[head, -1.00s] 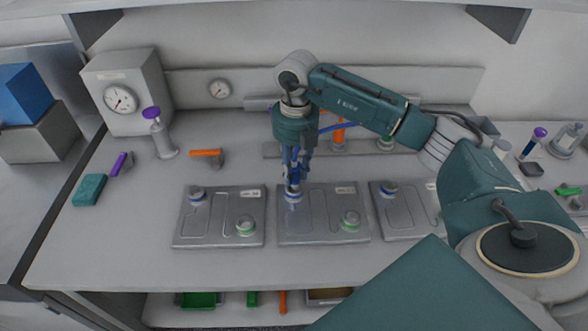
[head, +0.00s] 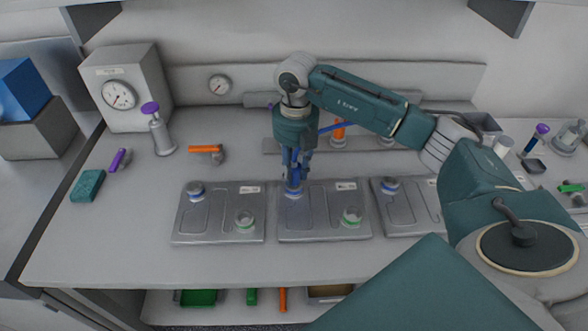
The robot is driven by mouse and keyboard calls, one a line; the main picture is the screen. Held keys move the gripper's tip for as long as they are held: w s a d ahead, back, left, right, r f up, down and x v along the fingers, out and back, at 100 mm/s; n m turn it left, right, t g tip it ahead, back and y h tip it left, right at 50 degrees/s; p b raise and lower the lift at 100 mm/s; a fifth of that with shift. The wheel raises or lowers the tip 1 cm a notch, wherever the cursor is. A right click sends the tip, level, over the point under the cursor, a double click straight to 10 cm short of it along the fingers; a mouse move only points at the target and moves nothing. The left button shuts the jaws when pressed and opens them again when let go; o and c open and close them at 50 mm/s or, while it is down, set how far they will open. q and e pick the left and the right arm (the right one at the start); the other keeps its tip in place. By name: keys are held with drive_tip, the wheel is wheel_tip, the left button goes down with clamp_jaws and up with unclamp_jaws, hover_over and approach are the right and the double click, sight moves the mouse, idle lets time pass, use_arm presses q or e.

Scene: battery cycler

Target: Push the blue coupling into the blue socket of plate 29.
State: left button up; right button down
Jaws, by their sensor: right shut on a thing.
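My right gripper (head: 294,181) points straight down over the middle plate (head: 322,226), shut on the blue coupling, which is mostly hidden between the fingers. Just under the fingertips is the blue-ringed socket (head: 294,193) at the plate's back left corner. The coupling is at or just above this socket; I cannot tell whether it is seated. The plate's label (head: 346,186) is too small to read. My left gripper is not in view.
Similar plates stand at the left (head: 218,229) and right (head: 407,218), each with a blue-ringed socket. Green-ringed sockets show on the left and middle plates. An orange-handled valve (head: 206,150), a purple-topped valve (head: 158,130) and a teal block (head: 87,186) stand at the left. The front bench strip is clear.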

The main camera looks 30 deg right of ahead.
drive_tip(key=shift+f+b, duration=0.4)
drive_tip(key=shift+f, duration=0.15)
idle(0.4)
drive_tip(key=c, duration=1.3)
unclamp_jaws()
drive_tip(key=shift+o, duration=0.4)
drive_tip(key=o, duration=0.3)
drive_tip(key=shift+r, duration=0.1)
